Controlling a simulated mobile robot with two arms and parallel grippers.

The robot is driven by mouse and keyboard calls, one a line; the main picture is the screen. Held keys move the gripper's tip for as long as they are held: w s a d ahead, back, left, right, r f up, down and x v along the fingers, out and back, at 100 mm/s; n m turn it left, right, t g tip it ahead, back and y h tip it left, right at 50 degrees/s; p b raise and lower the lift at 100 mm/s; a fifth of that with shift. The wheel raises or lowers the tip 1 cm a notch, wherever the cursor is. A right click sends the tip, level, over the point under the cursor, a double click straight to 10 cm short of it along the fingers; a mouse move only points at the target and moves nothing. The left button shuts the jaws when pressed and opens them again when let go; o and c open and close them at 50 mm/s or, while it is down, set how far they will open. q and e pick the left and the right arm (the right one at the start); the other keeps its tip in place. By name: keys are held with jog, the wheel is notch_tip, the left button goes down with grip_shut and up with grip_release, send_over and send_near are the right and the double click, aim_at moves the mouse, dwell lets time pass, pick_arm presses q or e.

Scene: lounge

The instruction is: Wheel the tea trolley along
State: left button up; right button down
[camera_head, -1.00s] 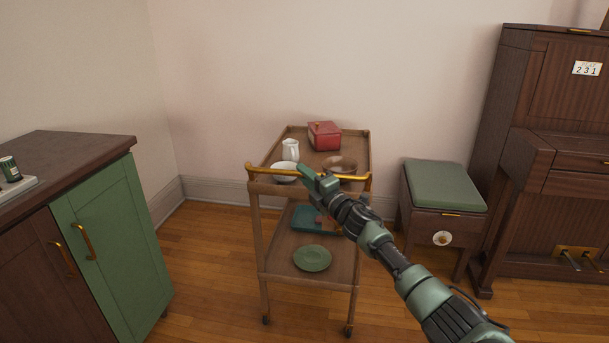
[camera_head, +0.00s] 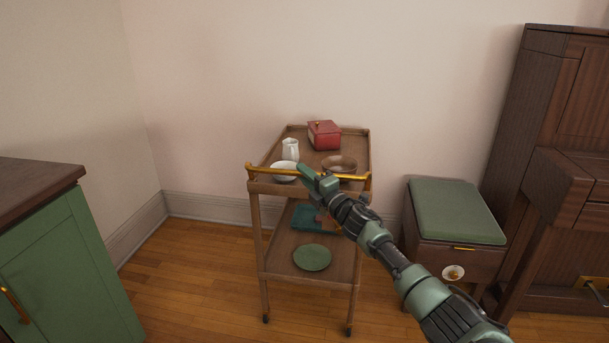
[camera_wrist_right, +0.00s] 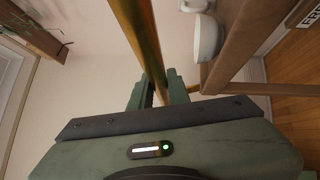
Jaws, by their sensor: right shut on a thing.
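The wooden tea trolley (camera_head: 258,235) stands upright on the floor, with two shelves and a brass push handle (camera_head: 345,177) along its near top edge. My right gripper (camera_head: 312,174) is shut on the handle near its middle. In the right wrist view the brass bar (camera_wrist_right: 140,40) runs between the two fingers (camera_wrist_right: 160,92). On the top shelf are a red box (camera_head: 324,135), a white jug (camera_head: 290,149), a white bowl (camera_head: 284,171) and a brown bowl (camera_head: 339,163). The lower shelf holds a green plate (camera_head: 312,257) and a teal tray (camera_head: 308,218). My left gripper is out of view.
A green-fronted cabinet (camera_head: 62,265) stands at the left. A stool with a green cushion (camera_head: 456,210) is close to the trolley's right, with a dark wooden piano (camera_head: 560,120) beyond it. The wall is behind. Wooden floor (camera_head: 200,270) is clear between cabinet and trolley.

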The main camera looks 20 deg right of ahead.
jog(key=shift+w+d, duration=0.25)
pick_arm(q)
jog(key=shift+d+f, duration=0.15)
pick_arm(e)
jog(key=shift+r, duration=0.1)
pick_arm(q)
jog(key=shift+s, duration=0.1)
pick_arm(e)
jog(key=shift+d+r, duration=0.1)
jog(key=c, duration=1.6)
grip_release()
jog(key=shift+o, duration=1.3)
jog(key=shift+w+f, duration=0.2)
jog(key=shift+f, duration=0.05)
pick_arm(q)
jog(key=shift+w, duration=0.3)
